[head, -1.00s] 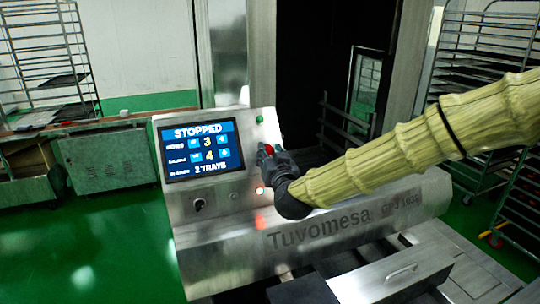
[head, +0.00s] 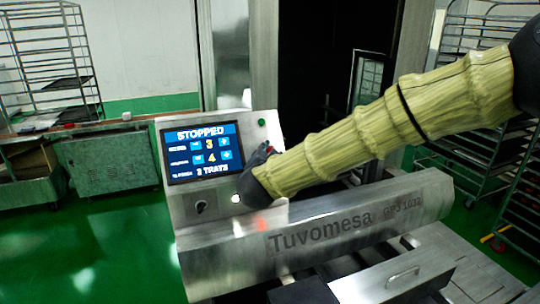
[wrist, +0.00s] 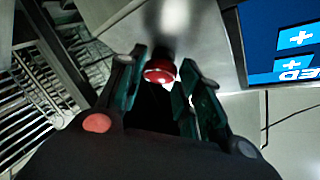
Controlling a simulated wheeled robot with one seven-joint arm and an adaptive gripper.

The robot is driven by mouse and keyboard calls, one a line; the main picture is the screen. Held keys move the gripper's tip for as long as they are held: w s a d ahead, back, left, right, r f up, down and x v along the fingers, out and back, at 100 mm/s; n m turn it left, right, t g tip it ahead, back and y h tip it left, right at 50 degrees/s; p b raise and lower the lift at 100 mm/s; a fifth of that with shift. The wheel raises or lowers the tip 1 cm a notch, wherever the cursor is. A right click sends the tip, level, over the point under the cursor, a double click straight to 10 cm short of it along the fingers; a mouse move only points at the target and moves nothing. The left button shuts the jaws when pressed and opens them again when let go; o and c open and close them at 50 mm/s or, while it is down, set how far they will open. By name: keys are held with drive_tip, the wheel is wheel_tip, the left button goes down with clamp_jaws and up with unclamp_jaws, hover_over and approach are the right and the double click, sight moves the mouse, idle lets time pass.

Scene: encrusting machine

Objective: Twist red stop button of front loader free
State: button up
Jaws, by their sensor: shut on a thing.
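The red stop button (wrist: 160,72) sits on the metal control panel (head: 190,212), to the right of its screen in the head view. My gripper (wrist: 163,84) has its two fingers on either side of the button in the wrist view and is shut on it. In the head view my dark gripper (head: 256,160) is against the panel's right part and hides nearly all of the button. The blue screen (head: 205,152) reads STOPPED, with 3, 4 and 2 TRAYS below.
A green button (head: 262,122) is above my gripper. A dark knob (head: 200,206) and a bright white lamp (head: 236,198) are below the screen. The Tuvomesa housing (head: 350,222) juts out below my arm. Wire racks (head: 52,60) stand at the back.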

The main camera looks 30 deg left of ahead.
drive_tip(key=shift+m, duration=0.3)
drive_tip(key=o, duration=0.8)
drive_tip(key=shift+w+a, duration=0.1)
drive_tip(key=shift+o, duration=1.1)
drive_tip(key=shift+w+a+f, duration=0.1)
drive_tip(key=shift+a+f, duration=0.05)
drive_tip(key=shift+f, duration=0.05)
drive_tip(key=shift+r, duration=0.15)
drive_tip(key=v, duration=1.2)
drive_tip(key=shift+r, duration=0.2)
